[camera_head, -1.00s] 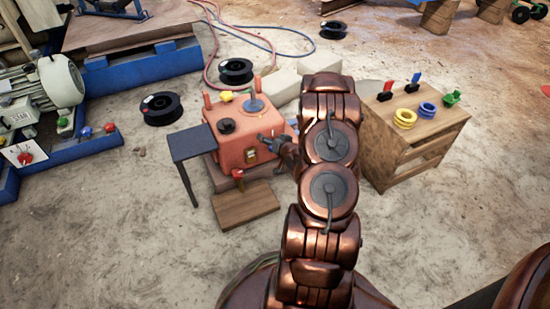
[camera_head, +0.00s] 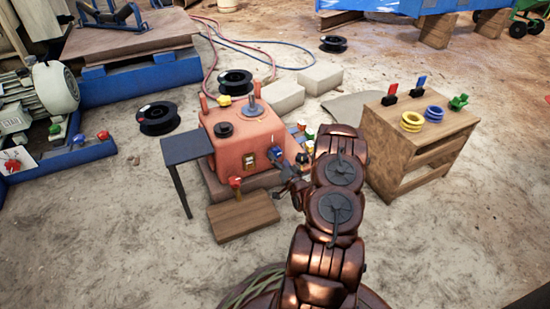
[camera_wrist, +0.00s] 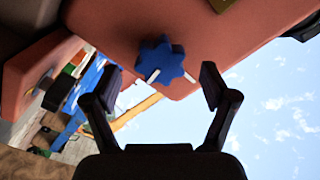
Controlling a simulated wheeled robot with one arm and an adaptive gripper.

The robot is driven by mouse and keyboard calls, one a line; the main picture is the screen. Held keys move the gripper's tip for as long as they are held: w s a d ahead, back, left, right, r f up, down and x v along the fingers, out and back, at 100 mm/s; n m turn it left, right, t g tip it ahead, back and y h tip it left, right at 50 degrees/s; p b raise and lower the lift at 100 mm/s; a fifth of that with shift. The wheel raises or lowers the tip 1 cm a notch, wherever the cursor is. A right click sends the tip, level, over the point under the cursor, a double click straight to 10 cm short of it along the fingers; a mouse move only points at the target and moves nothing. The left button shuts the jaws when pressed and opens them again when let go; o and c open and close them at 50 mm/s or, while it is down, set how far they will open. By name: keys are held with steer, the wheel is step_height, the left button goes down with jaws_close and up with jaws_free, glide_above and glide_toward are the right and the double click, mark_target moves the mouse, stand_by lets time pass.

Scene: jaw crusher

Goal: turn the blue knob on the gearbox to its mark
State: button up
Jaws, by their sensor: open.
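I cannot tell for certain which line is the mark. My gripper (camera_wrist: 161,86) is open and empty, its two fingers apart on either side below the knob, not touching it. In the head view my gripper (camera_head: 286,168) is close to that gearbox side, partly hidden by the wrist.
A black stand (camera_head: 186,148) is left of the gearbox, and a wooden board (camera_head: 243,217) lies in front. A wooden cabinet (camera_head: 420,145) with rings and coloured parts stands at the right. Several small coloured parts sit behind my wrist. Spools and hoses lie behind.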

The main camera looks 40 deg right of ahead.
mark_target(276, 156)
steer(key=shift+b+x, duration=0.65)
steer(key=shift+x, duration=1.25)
steer(key=c, duration=1.2)
